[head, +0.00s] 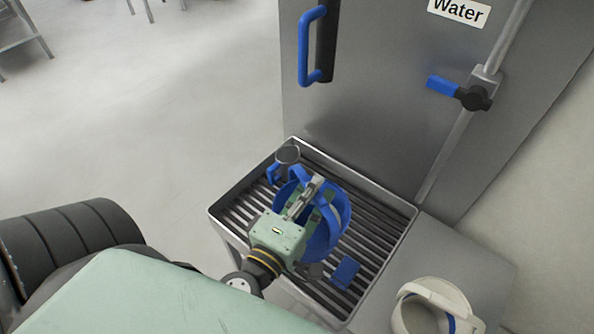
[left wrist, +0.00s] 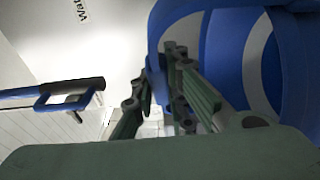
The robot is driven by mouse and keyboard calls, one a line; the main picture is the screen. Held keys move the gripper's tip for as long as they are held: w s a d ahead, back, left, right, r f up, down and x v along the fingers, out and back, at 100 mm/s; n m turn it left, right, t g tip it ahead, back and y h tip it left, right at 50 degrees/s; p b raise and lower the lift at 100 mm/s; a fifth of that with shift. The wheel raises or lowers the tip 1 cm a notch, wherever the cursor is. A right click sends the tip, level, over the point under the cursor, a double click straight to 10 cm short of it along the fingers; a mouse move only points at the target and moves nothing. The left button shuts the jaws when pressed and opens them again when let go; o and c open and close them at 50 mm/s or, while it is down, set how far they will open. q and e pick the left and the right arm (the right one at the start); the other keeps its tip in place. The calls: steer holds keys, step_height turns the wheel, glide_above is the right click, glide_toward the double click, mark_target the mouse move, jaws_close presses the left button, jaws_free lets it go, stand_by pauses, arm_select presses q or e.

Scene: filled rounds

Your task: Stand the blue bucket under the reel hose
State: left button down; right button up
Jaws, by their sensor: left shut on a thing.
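The blue bucket (head: 338,212) is over the slatted drain tray (head: 398,237) in the head view. My left gripper (head: 312,190) is shut on it, at its upper part; the exact grip point is partly hidden. In the left wrist view the blue bucket (left wrist: 222,45), with grey bands, fills the upper right beyond the fingers of the left gripper (left wrist: 165,75). I cannot tell whether its base touches the slats. A black upright piece with a blue handle (head: 303,50) is in front of the steel panel; I cannot tell whether it is the reel hose. My right gripper is out of view.
A grey cup-like piece (head: 287,155) with a blue loop is close behind the bucket. A blue flat piece (head: 345,273) is at the tray's front. A cream bucket (head: 408,315) stands lower right. A blue-lever valve (head: 478,98) is on the pipe. Open floor lies left.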

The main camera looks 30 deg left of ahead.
arm_select(q)
steer(key=w+a+f+n+g+y+p, duration=0.1)
steer(key=w+f+n+y+p, duration=0.1)
steer(key=w+f+y, duration=0.45)
steer(key=w+f+n+g+y+p, duration=0.1)
steer(key=w+f+n, duration=0.2)
steer(key=w, duration=0.7)
steer(key=s+a+f+b, duration=0.3)
steer(key=a+f+b, duration=0.6)
steer(key=a+f, duration=0.1)
steer(key=shift+s+a+f, duration=0.35)
steer(key=shift+s+a, duration=0.05)
arm_select(e)
step_height(320, 180, down, 7)
steer(key=w, duration=0.1)
steer(key=shift+a, duration=0.4)
steer(key=shift+r, duration=0.1)
